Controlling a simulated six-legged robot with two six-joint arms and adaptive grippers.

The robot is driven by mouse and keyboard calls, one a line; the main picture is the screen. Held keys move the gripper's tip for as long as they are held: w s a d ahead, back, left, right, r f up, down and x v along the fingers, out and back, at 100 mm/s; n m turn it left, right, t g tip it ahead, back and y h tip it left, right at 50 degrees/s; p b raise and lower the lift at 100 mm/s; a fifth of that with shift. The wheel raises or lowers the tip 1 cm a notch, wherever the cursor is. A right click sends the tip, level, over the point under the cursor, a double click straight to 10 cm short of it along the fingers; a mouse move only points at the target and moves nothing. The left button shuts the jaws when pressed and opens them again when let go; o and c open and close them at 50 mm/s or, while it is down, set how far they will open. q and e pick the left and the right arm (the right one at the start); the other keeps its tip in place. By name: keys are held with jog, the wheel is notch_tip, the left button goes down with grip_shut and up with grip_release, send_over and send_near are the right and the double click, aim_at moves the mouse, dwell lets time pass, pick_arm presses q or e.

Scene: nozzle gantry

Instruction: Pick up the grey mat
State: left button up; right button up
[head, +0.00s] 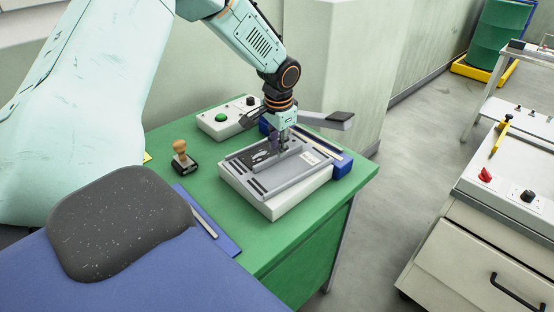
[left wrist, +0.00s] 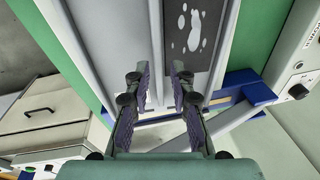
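A flat grey ridged piece, which I take to be the grey mat (head: 290,178), lies on a white block on the green table. It has dark slots and a dark panel with white blotches. It also fills the upper middle of the left wrist view (left wrist: 120,40). My left gripper (head: 281,150) points down at it, near its middle. In the left wrist view, the left gripper's (left wrist: 159,88) two padded fingers stand apart, one on each side of a narrow upright ridge. Whether they touch the ridge is unclear. My right gripper is not in view.
A white control box (head: 227,118) with a green button and a wooden-handled stamp (head: 182,158) stand on the green table (head: 160,133). A white cabinet (head: 470,245) stands right, across clear floor.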

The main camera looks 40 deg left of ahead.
pick_arm(q)
jog(key=f, duration=0.2)
jog(key=shift+w+a+f, duration=0.2)
jog(key=shift+w+f, duration=0.05)
jog(key=shift+f, duration=0.15)
jog(key=shift+d+f, duration=0.1)
jog(key=shift+d, duration=0.2)
jog(key=shift+s+d, duration=0.1)
jog(key=shift+d, duration=0.1)
jog(key=shift+s+r, duration=0.1)
jog(key=shift+r, duration=0.15)
jog(key=shift+a, duration=0.1)
jog(key=shift+a+f, duration=0.35)
jog(key=shift+a, duration=0.1)
jog(key=shift+c, duration=1.4)
jog(key=shift+d, duration=0.1)
jog(key=shift+c, duration=0.8)
jog(key=shift+d+r, duration=0.25)
jog(key=shift+d, duration=0.1)
grip_shut()
jog(key=shift+w+a+f, duration=0.1)
jog(key=shift+w+a, duration=0.1)
jog(key=shift+a, duration=0.1)
